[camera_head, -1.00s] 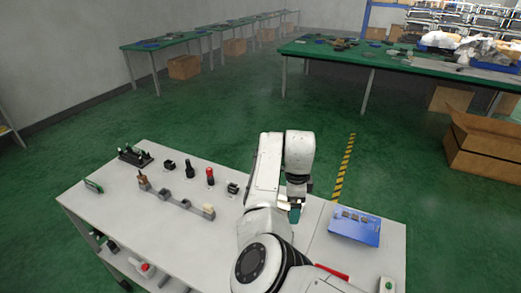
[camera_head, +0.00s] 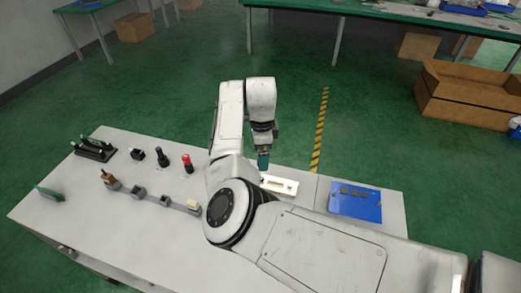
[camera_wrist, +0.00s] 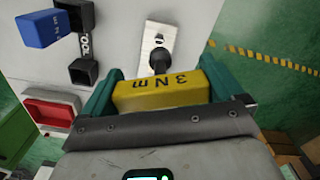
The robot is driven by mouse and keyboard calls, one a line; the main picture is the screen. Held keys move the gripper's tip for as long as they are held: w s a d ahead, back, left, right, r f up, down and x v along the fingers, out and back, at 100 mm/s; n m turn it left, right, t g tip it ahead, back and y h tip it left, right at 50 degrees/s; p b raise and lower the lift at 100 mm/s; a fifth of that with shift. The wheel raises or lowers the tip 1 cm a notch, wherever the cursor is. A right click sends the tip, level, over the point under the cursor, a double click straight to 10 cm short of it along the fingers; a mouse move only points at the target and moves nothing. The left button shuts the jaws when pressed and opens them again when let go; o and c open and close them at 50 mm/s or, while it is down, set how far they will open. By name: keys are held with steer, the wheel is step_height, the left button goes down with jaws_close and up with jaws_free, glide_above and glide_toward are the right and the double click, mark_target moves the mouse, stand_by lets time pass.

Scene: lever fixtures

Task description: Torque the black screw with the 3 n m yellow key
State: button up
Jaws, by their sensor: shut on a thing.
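My gripper (camera_wrist: 158,92) is shut on the yellow key (camera_wrist: 160,92) marked 3 N m, with a teal finger on each side. In the wrist view the black screw (camera_wrist: 158,58) stands on a pale metal plate (camera_wrist: 152,38), just beyond the key. I cannot tell whether key and screw touch. In the head view my gripper (camera_head: 264,160) points down near a white plate (camera_head: 280,185) at the table's far edge. There the key is too small or hidden to make out.
In the wrist view a blue key (camera_wrist: 42,28) sits left, near an empty black holder (camera_wrist: 83,72) and a red tray (camera_wrist: 52,110). In the head view a blue panel (camera_head: 356,204) lies right; a red-topped knob (camera_head: 187,162) and a black knob (camera_head: 162,157) stand left.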

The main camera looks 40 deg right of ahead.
steer(key=shift+f+b, duration=1.65)
steer(key=shift+f, duration=1.05)
steer(key=o, duration=0.6)
steer(key=shift+c, duration=0.2)
steer(key=c, duration=0.9)
steer(key=shift+f, duration=0.2)
steer(key=shift+a+f, duration=0.1)
steer(key=shift+f, duration=0.25)
steer(key=shift+f+b, duration=0.35)
steer(key=shift+b, duration=0.05)
